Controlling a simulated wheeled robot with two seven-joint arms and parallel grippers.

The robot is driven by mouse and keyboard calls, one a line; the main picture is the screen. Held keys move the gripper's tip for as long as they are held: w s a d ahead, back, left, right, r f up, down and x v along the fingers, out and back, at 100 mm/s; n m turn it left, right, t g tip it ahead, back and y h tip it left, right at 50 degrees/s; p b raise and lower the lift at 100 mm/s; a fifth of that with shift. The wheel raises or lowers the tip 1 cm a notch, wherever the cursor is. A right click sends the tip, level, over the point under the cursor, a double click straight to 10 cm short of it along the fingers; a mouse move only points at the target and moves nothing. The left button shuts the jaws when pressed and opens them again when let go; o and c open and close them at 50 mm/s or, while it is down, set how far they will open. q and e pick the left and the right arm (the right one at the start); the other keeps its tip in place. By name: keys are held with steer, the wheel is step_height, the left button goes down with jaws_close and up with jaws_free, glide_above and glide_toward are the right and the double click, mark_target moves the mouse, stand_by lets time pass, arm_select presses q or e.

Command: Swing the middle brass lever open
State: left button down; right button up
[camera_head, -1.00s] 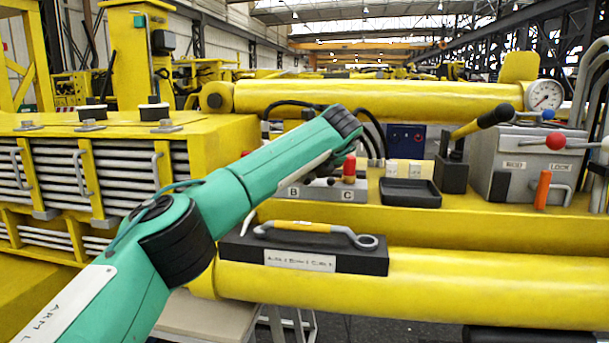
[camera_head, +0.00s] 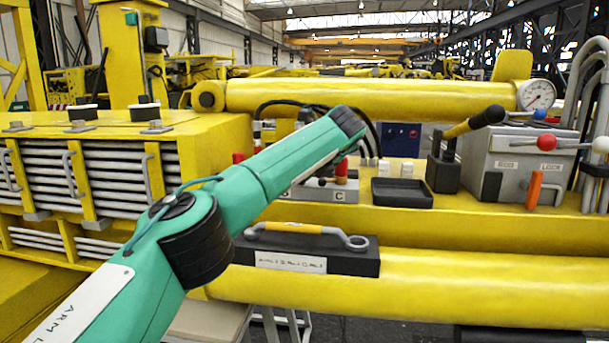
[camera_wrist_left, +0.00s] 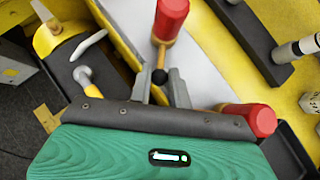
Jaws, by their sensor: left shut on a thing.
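A grey valve block (camera_head: 312,192) with a letter C on its front stands on the yellow beam, partly behind my left arm. A red-knobbed lever (camera_head: 341,168) stands upright near the C; another red knob (camera_head: 238,158) shows left of my arm. My left gripper is hidden in the head view. In the left wrist view its fingers (camera_wrist_left: 162,88) are shut around a brass lever (camera_wrist_left: 160,55) by a dark ball, with its red knob (camera_wrist_left: 172,18) above. A second red knob (camera_wrist_left: 262,120) with a brass stem lies to the right. My right gripper is out of view.
A black tray (camera_head: 402,193), a black-handled lever (camera_head: 474,122) and a grey box (camera_head: 515,165) stand to the right. The yellow cylinder (camera_head: 370,97) runs behind.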

arm_select(q)
steer(key=c, duration=1.3)
jaws_free()
steer(key=b+v, duration=0.3)
steer(key=v, duration=1)
steer(key=shift+s+r, duration=0.2)
steer(key=shift+r, duration=0.05)
steer(key=shift+d, duration=0.15)
